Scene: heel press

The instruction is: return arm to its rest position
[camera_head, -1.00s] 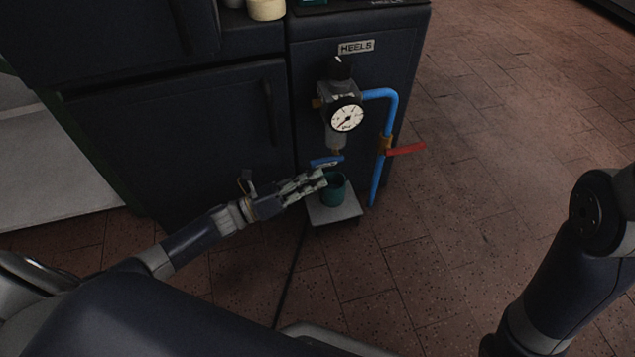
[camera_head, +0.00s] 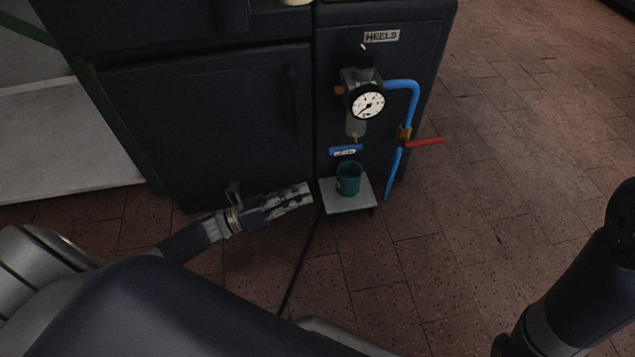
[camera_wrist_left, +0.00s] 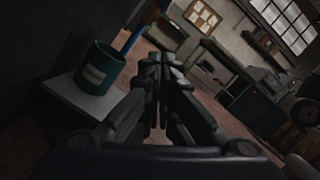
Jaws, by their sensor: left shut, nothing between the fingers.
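My left gripper (camera_head: 306,191) is shut and empty in the head view, left of the small grey stand and apart from it. Its fingers (camera_wrist_left: 161,62) also show closed in the left wrist view. My left arm reaches in from the lower left. A green cup (camera_head: 349,179) stands upright on the stand (camera_head: 347,204), below the blue drain lever (camera_head: 345,150). In the left wrist view the green cup (camera_wrist_left: 100,69) carries a pale label. My right arm shows at the right edge; its gripper is out of view.
The dark cabinet marked HEELS (camera_head: 381,36) carries a pressure gauge (camera_head: 366,102), a blue pipe (camera_head: 412,96) and a red valve handle (camera_head: 424,141). A dark cable (camera_head: 300,259) runs along the floor. The tiled floor (camera_head: 520,130) at right is clear.

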